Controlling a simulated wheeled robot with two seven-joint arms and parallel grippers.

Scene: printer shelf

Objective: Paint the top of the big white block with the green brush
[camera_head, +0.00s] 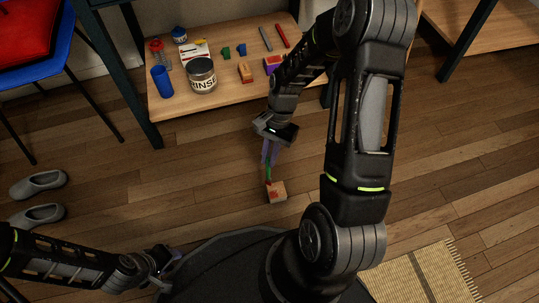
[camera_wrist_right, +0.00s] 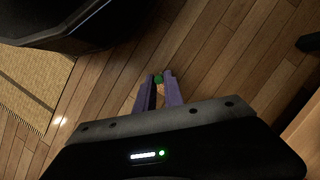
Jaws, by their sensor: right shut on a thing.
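My right gripper (camera_head: 270,150), with purple fingers, hangs over the floor in front of the shelf. It is shut on a slim green piece (camera_head: 268,172), likely the green brush, which also shows at the fingertips in the right wrist view (camera_wrist_right: 157,78). A small wood-coloured block (camera_head: 277,191) with red marks is just below it; I cannot tell whether they touch or are joined. I see no clear big white block; a white box (camera_head: 194,50) with red lies on the shelf. My left gripper (camera_head: 165,262) is low at left, its jaws unclear.
A blue chair (camera_head: 40,60), grey shoes (camera_head: 38,184) and a woven mat (camera_head: 425,275) are around; the central floor is mostly clear.

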